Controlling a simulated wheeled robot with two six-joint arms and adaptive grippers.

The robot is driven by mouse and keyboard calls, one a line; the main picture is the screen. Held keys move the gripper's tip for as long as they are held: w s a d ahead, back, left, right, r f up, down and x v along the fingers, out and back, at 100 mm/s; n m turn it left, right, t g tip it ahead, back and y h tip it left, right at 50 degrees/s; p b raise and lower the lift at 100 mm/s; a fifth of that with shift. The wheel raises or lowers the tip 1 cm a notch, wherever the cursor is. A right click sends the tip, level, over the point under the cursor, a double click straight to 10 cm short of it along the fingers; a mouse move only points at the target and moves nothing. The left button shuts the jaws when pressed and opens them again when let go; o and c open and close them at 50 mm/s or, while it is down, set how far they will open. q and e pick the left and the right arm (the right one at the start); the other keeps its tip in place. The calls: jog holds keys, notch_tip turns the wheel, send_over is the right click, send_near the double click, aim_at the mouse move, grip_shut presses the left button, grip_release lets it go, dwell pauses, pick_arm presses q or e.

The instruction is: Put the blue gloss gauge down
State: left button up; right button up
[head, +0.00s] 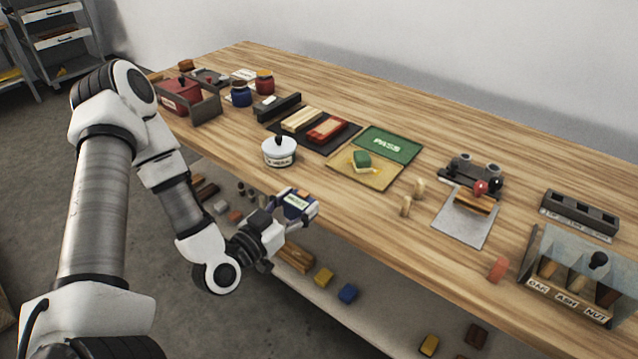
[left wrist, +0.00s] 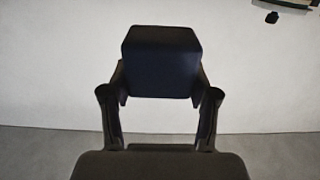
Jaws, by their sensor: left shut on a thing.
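My left gripper (head: 301,210) is shut on the blue gloss gauge (head: 296,200), a small blue block with a pale label. It holds the gauge in front of the table's near edge, by the white lidded pot. In the left wrist view the gauge (left wrist: 160,60) is a dark block between the two fingers (left wrist: 160,105). Its underside and far side are hidden. My right gripper is not in view.
The wooden table (head: 330,90) carries a white pot (head: 279,151), a green PASS mat (head: 390,145), a tan mat (head: 374,178) with a green-yellow block, and a metal plate (head: 462,228). A glass-fronted sorter (head: 570,275) stands at right. Several blocks lie on the shelf below.

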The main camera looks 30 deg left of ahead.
aim_at(301, 200)
pick_arm(q)
jog(key=shift+w+f, duration=0.2)
jog(key=shift+w, duration=0.1)
jog(key=w+b, duration=0.1)
jog(key=b, duration=0.2)
jog(key=w+a+f+b, duration=0.1)
jog(key=b, duration=0.2)
jog(key=w+a, duration=0.1)
jog(key=w, duration=0.3)
jog(key=w+a, duration=0.2)
jog(key=w, duration=0.2)
jog(key=w+a, duration=0.1)
jog(key=w, duration=0.3)
jog(key=shift+a+f, duration=0.15)
jog(key=shift+f, duration=0.05)
jog(key=shift+w+f, duration=0.2)
jog(key=shift+f, duration=0.4)
jog(key=shift+w+f, duration=0.2)
jog(key=shift+f, duration=0.4)
jog(key=shift+w+a+f, duration=0.1)
jog(key=shift+f, duration=0.3)
jog(key=shift+f, duration=0.15)
jog(key=o, duration=1.4)
